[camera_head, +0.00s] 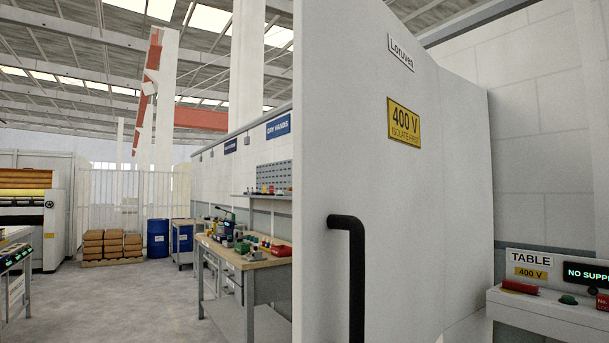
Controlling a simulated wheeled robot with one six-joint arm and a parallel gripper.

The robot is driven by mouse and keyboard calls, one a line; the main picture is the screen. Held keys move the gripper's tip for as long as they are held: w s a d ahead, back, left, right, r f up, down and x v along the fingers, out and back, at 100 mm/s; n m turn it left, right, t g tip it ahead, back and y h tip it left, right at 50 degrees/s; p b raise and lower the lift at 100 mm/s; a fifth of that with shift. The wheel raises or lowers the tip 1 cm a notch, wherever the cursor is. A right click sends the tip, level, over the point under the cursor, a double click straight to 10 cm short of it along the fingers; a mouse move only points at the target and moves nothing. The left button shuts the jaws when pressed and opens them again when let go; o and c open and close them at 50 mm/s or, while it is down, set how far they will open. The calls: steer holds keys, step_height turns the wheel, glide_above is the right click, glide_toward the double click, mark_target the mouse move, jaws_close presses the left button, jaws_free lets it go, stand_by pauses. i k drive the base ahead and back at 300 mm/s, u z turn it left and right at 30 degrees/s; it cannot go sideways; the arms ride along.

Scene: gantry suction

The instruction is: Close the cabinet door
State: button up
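The cabinet door (430,200) is a large pale grey panel that fills the right middle of the head view. It stands open, with its near edge toward me and its far edge by the white block wall. It carries a "Loruven" plate (400,52) and a yellow "400 V" label (404,123). A black bar handle (347,275) is on the door near its left edge, and its lower end runs out of the picture. The inside of the cabinet is not visible. My gripper is not in view.
A workbench (262,262) with tools stands left of the door, partly hidden by it. A control panel labelled "TABLE" (532,258) is at the lower right, close to the door. Bare grey floor (130,300) lies open at the left. Blue drums (158,240) stand farther back.

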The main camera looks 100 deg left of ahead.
mark_target(368, 250)
steer(key=u, duration=2.85)
steer(key=i, duration=1)
steer(key=z, duration=0.05)
steer(key=k, duration=0.3)
steer(key=z, duration=0.1)
